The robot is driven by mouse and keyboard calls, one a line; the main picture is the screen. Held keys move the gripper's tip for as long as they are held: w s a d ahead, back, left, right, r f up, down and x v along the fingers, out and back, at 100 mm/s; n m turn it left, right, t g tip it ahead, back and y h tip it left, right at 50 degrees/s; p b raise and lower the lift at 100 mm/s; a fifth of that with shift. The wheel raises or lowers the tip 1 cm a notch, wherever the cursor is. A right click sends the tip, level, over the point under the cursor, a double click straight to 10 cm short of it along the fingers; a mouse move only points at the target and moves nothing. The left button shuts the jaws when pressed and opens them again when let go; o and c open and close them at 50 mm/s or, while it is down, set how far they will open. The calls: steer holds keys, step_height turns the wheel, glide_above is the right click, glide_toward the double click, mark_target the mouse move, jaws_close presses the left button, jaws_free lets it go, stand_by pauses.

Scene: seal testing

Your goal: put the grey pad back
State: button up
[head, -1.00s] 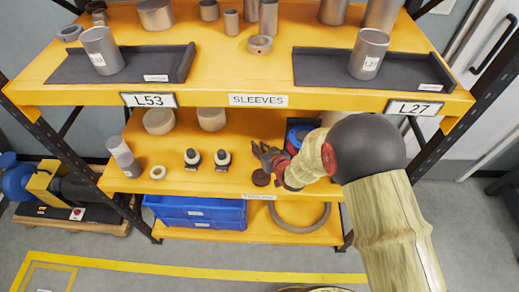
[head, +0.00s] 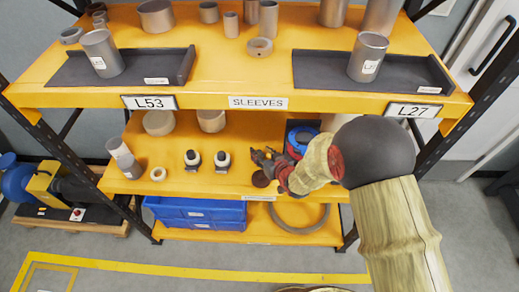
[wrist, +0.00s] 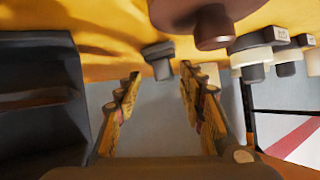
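A small dark grey piece with a wide flat part and a narrower stub, which looks like the grey pad (wrist: 158,51), shows in the wrist view against the yellow shelf. It lies just beyond my open fingertips, between their lines, and seems not to be touched. My gripper (head: 264,160) is over the right half of the middle shelf; its two fingers are spread in the wrist view (wrist: 160,76). A brown disc-shaped piece (head: 261,180) is beside the fingertips, large and close in the wrist view (wrist: 212,28). I cannot make out the grey pad in the head view.
Two white-and-black pieces (head: 193,160) stand left of my gripper. The upper shelf (head: 215,98) overhangs; a blue crate (head: 200,214) sits below.

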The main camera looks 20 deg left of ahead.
steer(key=p+v, duration=0.2)
steer(key=v, duration=0.7)
steer(key=shift+s+r, duration=0.15)
steer(key=shift+r, duration=0.1)
steer(key=shift+d, duration=0.15)
